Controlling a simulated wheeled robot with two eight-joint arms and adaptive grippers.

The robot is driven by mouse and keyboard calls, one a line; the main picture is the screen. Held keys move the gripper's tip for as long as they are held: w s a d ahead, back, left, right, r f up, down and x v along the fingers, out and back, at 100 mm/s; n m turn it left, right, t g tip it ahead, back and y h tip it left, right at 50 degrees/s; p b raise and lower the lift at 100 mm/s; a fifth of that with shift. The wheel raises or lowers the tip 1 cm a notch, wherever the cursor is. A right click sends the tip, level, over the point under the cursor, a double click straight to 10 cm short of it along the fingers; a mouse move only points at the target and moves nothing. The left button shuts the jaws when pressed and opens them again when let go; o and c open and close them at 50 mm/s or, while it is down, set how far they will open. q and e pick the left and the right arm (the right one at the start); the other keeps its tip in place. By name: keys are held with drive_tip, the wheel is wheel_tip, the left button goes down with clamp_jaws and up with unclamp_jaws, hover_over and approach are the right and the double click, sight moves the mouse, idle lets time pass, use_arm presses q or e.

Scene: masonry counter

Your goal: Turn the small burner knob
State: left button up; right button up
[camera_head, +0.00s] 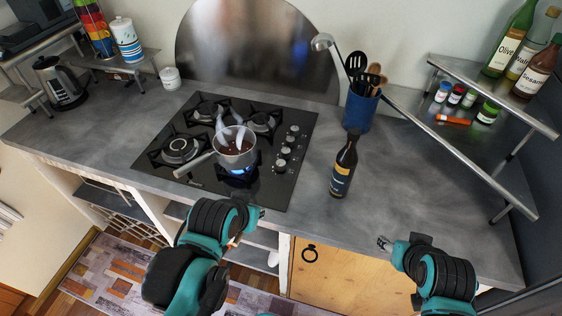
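The black gas hob (225,185) is set in the grey counter. Several round silver knobs run in a column along its right side, from the back knob (294,130) to the front knob (280,166). No label shows which one belongs to the small burner. A saucepan (235,150) with dark contents stands on the front right burner, with a blue flame below it. My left gripper (260,213) is at the counter's front edge, in front of the hob and apart from the knobs. My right gripper (384,243) is at the front edge farther right. Both sets of fingers are too small to read.
A dark bottle (344,167) stands right of the knobs. A blue utensil holder (360,110) with a ladle is behind it. A metal shelf (470,140) with bottles and spice jars is at the right. A kettle (60,85) is at the left. The front right counter is clear.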

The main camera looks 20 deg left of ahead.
use_arm(q)
drive_tip(key=shift+o, duration=0.8)
drive_tip(key=w+r+n+g+p, duration=0.1)
drive_tip(key=w+r+n, duration=0.3)
drive_tip(key=shift+w+p, duration=0.4)
drive_tip(key=n+g+p, duration=0.5)
drive_tip(key=n+g, duration=0.1)
drive_tip(key=n, duration=1.2)
hover_over(281, 162)
wheel_tip(281, 162, down, 5)
drive_tip(key=shift+s+f, duration=0.15)
drive_tip(key=shift+f, duration=0.35)
wheel_tip(281, 162, down, 8)
drive_tip(key=shift+r+b, duration=0.25)
drive_tip(key=shift+b, duration=0.45)
drive_tip(key=c, duration=0.9)
